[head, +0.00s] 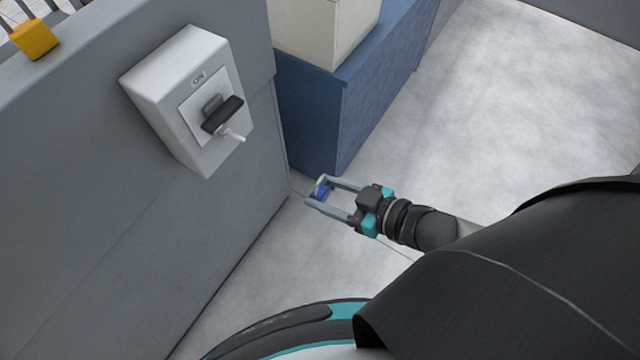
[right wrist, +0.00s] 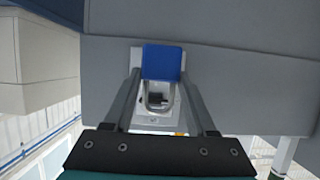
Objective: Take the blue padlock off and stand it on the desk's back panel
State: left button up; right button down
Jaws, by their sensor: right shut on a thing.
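The blue padlock (head: 322,190) is between the fingertips of my right gripper (head: 315,191), which is shut on it. In the right wrist view the padlock (right wrist: 162,62) shows its blue body, with its grey shackle pointing toward the wrist. It is held in the air, apart from the white switch box (head: 190,100). The box is on the face of the grey panel (head: 90,190) and has a dark handle (head: 222,114) with a pale pin below it. I cannot tell whether this panel is the desk's back panel. My left gripper is not in view.
A yellow padlock (head: 35,40) is at the panel's top edge, upper left. A blue cabinet (head: 345,100) with a beige box (head: 320,30) on it stands beyond the panel's right end. The pale floor (head: 500,110) to the right is clear.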

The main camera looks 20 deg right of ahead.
aim_at(325, 197)
jog(key=shift+s+d+p, duration=0.4)
jog(key=shift+s+d, duration=0.3)
jog(key=shift+s, duration=0.25)
jog(key=shift+s+d+p, duration=0.4)
jog(key=shift+s+d, duration=0.3)
jog(key=shift+s, duration=0.2)
